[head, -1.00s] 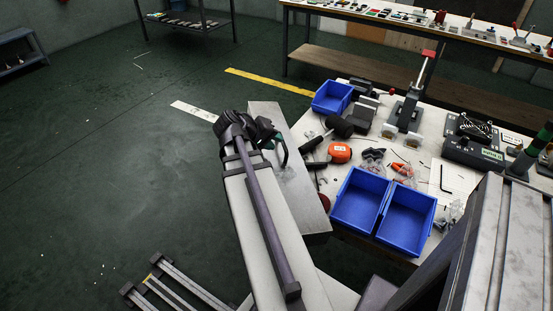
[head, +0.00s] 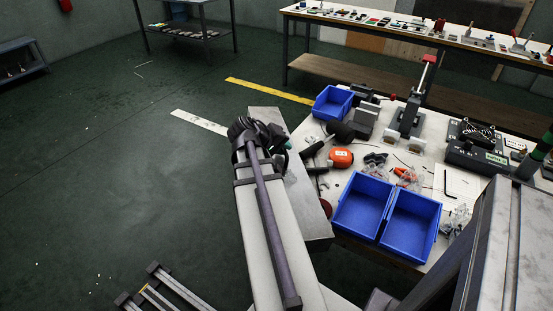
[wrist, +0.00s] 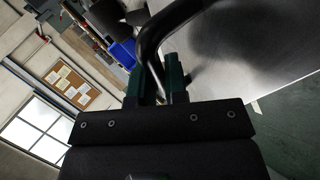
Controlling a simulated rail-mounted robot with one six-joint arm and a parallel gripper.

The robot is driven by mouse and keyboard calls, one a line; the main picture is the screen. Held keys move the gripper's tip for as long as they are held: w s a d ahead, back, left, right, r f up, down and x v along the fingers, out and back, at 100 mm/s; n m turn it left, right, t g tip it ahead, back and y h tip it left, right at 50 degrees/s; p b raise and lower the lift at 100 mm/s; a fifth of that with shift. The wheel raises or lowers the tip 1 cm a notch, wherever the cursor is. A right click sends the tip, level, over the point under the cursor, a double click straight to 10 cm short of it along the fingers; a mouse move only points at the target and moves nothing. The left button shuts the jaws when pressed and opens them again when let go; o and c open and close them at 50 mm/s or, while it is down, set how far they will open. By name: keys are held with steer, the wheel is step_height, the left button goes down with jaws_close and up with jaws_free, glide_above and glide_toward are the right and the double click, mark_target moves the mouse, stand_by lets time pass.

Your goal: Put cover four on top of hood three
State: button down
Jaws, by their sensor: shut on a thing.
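My gripper (wrist: 155,78) has green fingers, shut around a black bent handle (wrist: 166,32) in the wrist view. The handle stands over a smooth grey metal surface (wrist: 265,40), which bears a dark shadow. In the head view my gripper (head: 284,147) is small and partly hidden behind my dark wrist. A long grey metal piece (head: 309,212) lies beneath it, beside the workbench. It appears to be the cover with the handle, but the join is not clear. No number is readable, and I cannot pick out hood three.
The workbench right of my arm holds blue bins (head: 363,207), an orange tape measure (head: 341,158), a black mallet (head: 340,131) and a press (head: 409,115). A long table (head: 330,15) stands behind. Metal profile rails (head: 175,290) lie at lower left. Open green floor is on the left.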

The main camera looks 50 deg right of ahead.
stand_by(0.3)
step_height(320, 180, up, 10)
steer(key=p, duration=1)
steer(key=shift+r, duration=0.15)
